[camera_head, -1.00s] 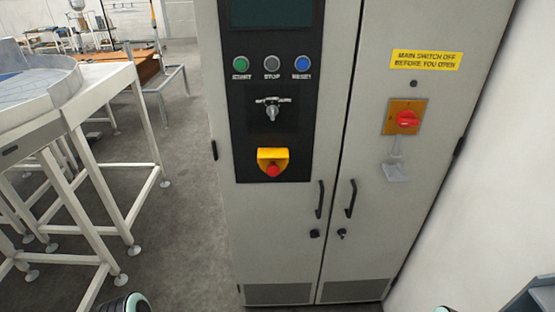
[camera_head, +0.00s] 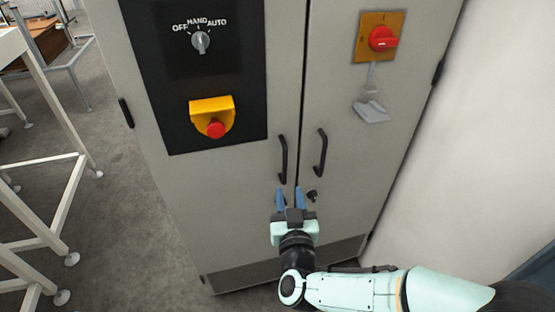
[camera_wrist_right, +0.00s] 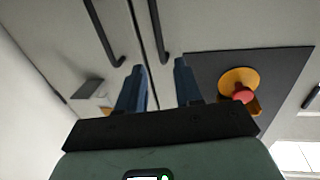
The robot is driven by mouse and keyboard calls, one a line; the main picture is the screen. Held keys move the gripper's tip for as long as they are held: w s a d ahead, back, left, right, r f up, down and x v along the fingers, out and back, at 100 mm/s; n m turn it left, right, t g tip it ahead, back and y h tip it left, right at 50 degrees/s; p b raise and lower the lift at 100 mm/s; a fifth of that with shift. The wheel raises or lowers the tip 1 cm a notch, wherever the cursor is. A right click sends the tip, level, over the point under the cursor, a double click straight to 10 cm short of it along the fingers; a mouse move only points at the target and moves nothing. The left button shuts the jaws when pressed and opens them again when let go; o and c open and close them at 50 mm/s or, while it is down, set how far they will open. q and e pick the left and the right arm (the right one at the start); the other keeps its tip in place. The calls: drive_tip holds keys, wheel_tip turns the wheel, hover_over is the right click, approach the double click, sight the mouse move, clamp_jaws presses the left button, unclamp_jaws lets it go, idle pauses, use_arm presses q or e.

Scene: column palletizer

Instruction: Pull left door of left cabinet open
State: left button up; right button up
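A grey two-door cabinet (camera_head: 185,205) fills the middle of the head view, both doors shut. Its left door (camera_head: 220,215) carries a black panel and a black vertical handle (camera_head: 283,160) near the centre seam. That handle also shows in the right wrist view (camera_wrist_right: 158,30). My right gripper (camera_head: 289,190) has its blue fingers apart with nothing between them. It is just below the left door's handle, close to the seam; contact cannot be told. In the wrist view the fingertips (camera_wrist_right: 159,65) point towards the handle's end. My left gripper is out of view.
The right door's handle (camera_head: 321,153) and a lock (camera_head: 312,196) are close beside my right gripper. An emergency stop (camera_head: 214,120) and a red main switch (camera_head: 383,38) stick out. A white wall is at right, a white frame (camera_head: 55,205) at left.

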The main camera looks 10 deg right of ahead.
sight(285, 162)
drive_tip(key=w, duration=0.4)
drive_tip(key=w+d, duration=0.1)
drive_tip(key=w, duration=0.3)
drive_tip(key=w+d, duration=0.1)
drive_tip(key=w, duration=0.3)
drive_tip(key=shift+w+d+r, duration=0.15)
drive_tip(key=shift+w, duration=0.2)
clamp_jaws()
